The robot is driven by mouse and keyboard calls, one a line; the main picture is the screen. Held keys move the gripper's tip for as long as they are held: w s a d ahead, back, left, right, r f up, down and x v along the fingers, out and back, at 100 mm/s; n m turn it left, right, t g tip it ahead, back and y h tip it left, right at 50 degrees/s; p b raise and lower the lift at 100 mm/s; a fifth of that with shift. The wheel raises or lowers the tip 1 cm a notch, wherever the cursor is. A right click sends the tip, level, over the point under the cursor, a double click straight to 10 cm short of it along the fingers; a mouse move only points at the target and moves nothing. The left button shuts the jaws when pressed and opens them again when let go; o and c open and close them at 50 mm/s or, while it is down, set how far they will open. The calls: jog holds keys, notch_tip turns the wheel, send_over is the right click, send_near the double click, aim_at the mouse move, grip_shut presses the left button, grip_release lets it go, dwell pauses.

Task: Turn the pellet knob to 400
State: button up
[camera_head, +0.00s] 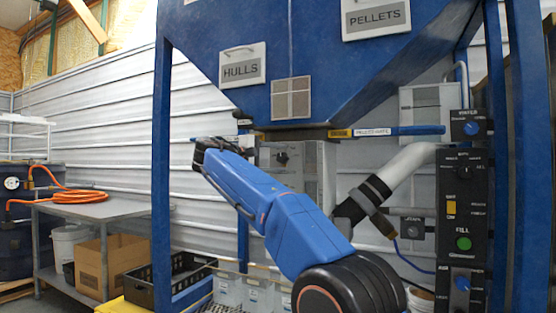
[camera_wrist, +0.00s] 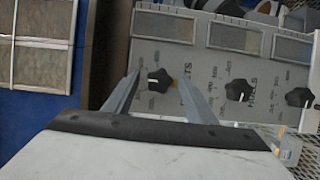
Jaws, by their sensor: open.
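A grey panel (camera_wrist: 205,58) in the wrist view carries several dark lobed knobs in a row. The left knob (camera_wrist: 159,80) has a pale pointer mark and small printing around it. A third knob (camera_wrist: 299,97) is at the right. My gripper (camera_wrist: 156,77) is open, its two fingers on either side of the left knob in the picture; I cannot tell if they touch it. The knobs' exact settings are too small to read. In the head view, my gripper end (camera_head: 212,143) is small and dark.
A blue hopper (camera_head: 320,60) with HULLS and PELLETS plates stands overhead on blue posts (camera_head: 162,180). A grey box with a dark knob (camera_head: 292,165) is behind my arm. A control column (camera_head: 463,215) stands right. A grey bench (camera_head: 95,208) with an orange hose is left.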

jog(key=v, duration=1.7)
jog(key=shift+s, duration=0.2)
jog(key=shift+a+f, duration=0.1)
